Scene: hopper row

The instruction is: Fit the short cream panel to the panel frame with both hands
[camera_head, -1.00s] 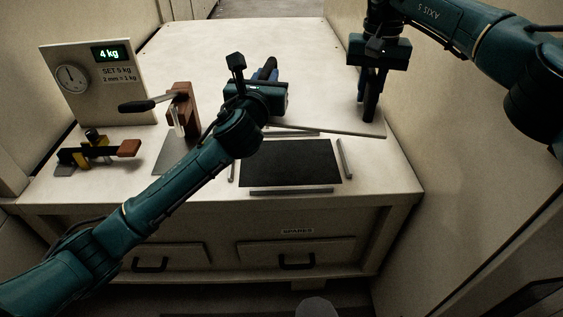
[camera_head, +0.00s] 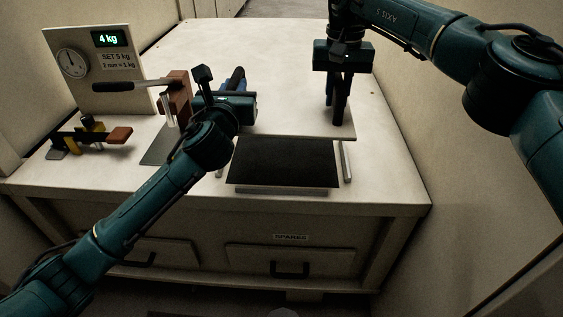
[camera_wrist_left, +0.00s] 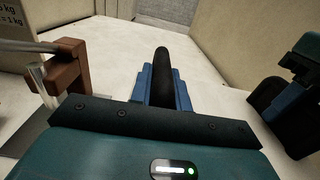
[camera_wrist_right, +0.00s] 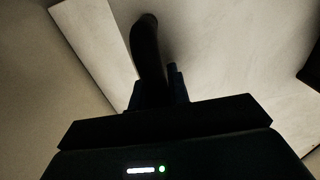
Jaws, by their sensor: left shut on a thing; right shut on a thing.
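The short cream panel (camera_head: 298,127) spans between my two grippers in the head view, and its front edge lies across the back of the panel frame. The frame shows as a dark rectangle (camera_head: 283,163) with a grey front rail (camera_head: 285,190) and a grey right rail (camera_head: 346,161). The panel hides the frame's back edge. My left gripper (camera_head: 236,82) is shut at the panel's left end; its fingers also show in the left wrist view (camera_wrist_left: 162,75). My right gripper (camera_head: 341,112) is shut on the panel's right end, pointing down. Whether the panel touches the frame I cannot tell.
A brown clamp stand (camera_head: 179,96) with a dark lever stands just left of my left gripper. Behind it is a gauge board (camera_head: 100,75) reading 4 kg. A small yellow and black device (camera_head: 92,138) lies at left. The table's back is clear.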

